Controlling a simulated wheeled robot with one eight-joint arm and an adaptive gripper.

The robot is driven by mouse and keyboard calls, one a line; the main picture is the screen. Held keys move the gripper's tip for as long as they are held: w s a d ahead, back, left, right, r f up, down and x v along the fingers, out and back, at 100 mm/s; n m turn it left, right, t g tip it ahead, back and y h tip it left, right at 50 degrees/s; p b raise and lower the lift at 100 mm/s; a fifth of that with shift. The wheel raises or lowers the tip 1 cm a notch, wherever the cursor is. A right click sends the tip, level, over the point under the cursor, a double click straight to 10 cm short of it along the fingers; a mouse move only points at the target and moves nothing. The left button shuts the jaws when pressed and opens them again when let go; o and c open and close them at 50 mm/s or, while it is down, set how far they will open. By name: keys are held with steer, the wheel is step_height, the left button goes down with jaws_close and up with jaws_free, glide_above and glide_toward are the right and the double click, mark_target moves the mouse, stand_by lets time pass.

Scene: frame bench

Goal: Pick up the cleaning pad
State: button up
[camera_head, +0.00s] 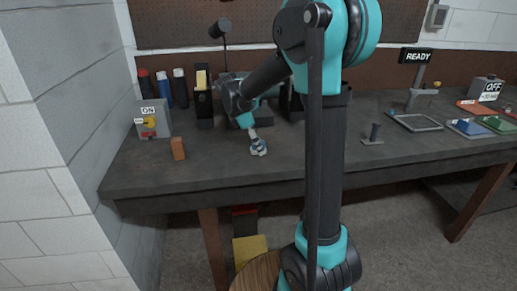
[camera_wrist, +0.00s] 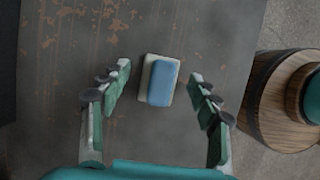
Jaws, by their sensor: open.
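The cleaning pad (camera_wrist: 163,82) is a small block with a blue top and a cream layer showing along its edge. It lies on the dark bench top in the wrist view. My gripper (camera_wrist: 159,73) is open, with a finger on each side of the pad in that view and a visible gap on both sides. Nothing is held. In the head view my gripper (camera_head: 258,147) is low over the left part of the bench. There I cannot tell the pad apart from the fingers.
An orange block (camera_head: 178,148) stands left of my gripper, near a grey switch box (camera_head: 152,121) marked ON. Bottles and dark holders line the back. A metal post (camera_head: 374,133) stands to the right.

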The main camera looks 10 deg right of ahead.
steer(key=shift+d+f, duration=0.1)
steer(key=shift+f, duration=0.1)
steer(key=c, duration=1.3)
steer(key=shift+c, duration=0.2)
steer(key=shift+r, duration=0.1)
step_height(320, 180, up, 20)
